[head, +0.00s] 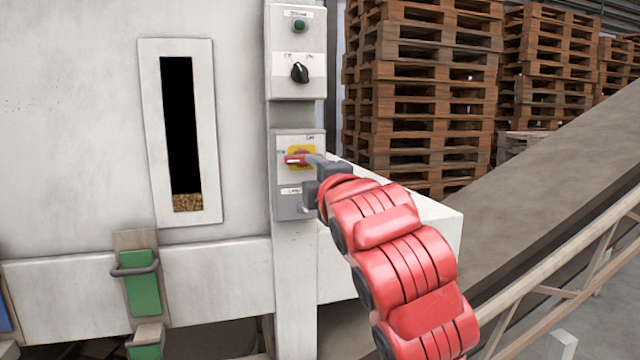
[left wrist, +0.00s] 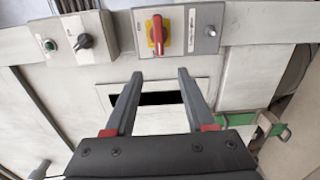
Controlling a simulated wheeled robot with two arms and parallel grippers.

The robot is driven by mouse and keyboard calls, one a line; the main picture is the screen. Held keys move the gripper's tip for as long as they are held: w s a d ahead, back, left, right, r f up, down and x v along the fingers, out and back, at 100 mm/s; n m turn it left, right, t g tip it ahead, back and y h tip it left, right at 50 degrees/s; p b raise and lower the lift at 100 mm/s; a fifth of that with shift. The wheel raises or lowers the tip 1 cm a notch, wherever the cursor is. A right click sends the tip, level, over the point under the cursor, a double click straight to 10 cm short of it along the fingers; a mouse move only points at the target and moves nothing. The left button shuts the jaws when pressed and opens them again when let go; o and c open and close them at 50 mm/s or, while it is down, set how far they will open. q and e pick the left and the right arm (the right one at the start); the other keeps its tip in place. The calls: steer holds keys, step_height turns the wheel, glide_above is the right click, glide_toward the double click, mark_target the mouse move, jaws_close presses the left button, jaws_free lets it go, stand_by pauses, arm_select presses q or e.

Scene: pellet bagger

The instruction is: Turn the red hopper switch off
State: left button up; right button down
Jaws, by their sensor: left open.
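The red hopper switch (head: 297,158) is a red rotary handle on a yellow plate, on a grey box (head: 286,142) on the machine's post. Its handle lies roughly level in the head view. It also shows in the left wrist view (left wrist: 157,34), where the picture is turned and the handle points along the finger direction. My left gripper (head: 308,183) is open and empty in front of the box. In the left wrist view its fingertips (left wrist: 160,73) stand apart, with the handle beyond the gap between them. My right gripper is not in view.
Above is a second box with a black knob (head: 300,72) and a green button (head: 299,26). A sight window (head: 183,205) with pellets low in it is left of the post. Green clamps (head: 143,295) sit lower left. A conveyor (head: 560,165) and pallets (head: 425,100) are at right.

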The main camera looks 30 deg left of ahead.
arm_select(q)
steer(key=v, duration=0.3)
steer(key=shift+s+d, duration=0.2)
stand_by(0.3)
